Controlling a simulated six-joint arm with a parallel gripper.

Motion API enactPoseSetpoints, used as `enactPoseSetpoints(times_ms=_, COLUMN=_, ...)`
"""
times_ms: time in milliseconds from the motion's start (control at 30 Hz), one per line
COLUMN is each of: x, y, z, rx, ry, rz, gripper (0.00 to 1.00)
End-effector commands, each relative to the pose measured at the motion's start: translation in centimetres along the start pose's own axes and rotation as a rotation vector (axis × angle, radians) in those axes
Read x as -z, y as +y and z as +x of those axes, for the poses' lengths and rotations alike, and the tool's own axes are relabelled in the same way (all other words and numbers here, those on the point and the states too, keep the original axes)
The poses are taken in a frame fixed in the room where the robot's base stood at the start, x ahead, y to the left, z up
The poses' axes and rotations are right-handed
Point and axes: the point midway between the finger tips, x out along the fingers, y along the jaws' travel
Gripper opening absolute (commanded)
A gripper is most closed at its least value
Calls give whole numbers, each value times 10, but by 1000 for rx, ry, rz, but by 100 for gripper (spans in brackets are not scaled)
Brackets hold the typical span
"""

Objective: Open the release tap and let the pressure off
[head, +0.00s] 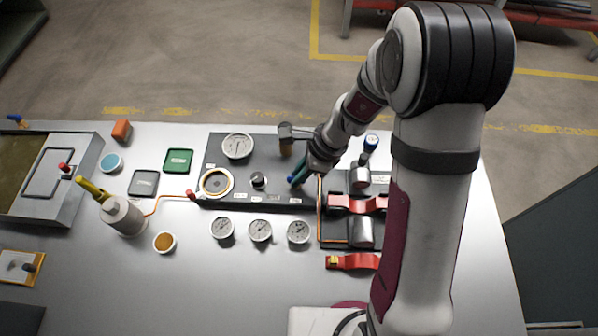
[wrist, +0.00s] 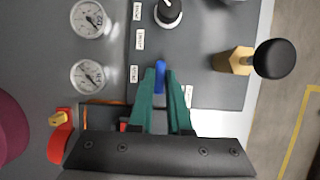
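A blue lever (wrist: 160,78), which looks like the release tap's handle, lies between my fingertips over the dark panel. It shows in the head view as a small blue end (head: 291,179) at the panel's front right. My gripper (wrist: 160,74) has green fingers, close together with the lever between them; they appear to touch its sides. The gripper also shows in the head view (head: 297,175), reaching down from the right. The tap's body is hidden by the fingers. The dark panel (head: 215,150) carries a large gauge (head: 237,146) and a black knob (head: 258,180), left of my gripper.
A brass post with a black head (wrist: 240,60) stands close beside my gripper. Several small gauges (head: 260,230) line the front. A red clamp (head: 352,262) and metal cylinders (head: 360,232) lie to the right.

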Motion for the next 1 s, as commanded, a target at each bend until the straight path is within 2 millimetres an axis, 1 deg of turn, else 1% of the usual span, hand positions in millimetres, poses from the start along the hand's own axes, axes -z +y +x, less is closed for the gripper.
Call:
enactPoseSetpoints(times_ms=367, x=0, y=0, z=0, rx=-3, ry=0, rz=-6, gripper=0)
enactPoseSetpoints(times_ms=533, x=0, y=0, z=0, rx=-21, ry=0, rz=-50, gripper=0)
enactPoseSetpoints(times_ms=767, x=0, y=-2, z=0, rx=-81, ry=0, rz=-196, gripper=0)
enactPoseSetpoints(times_ms=1000, x=-1, y=-3, z=0, rx=-168, ry=0, rz=-405, gripper=0)
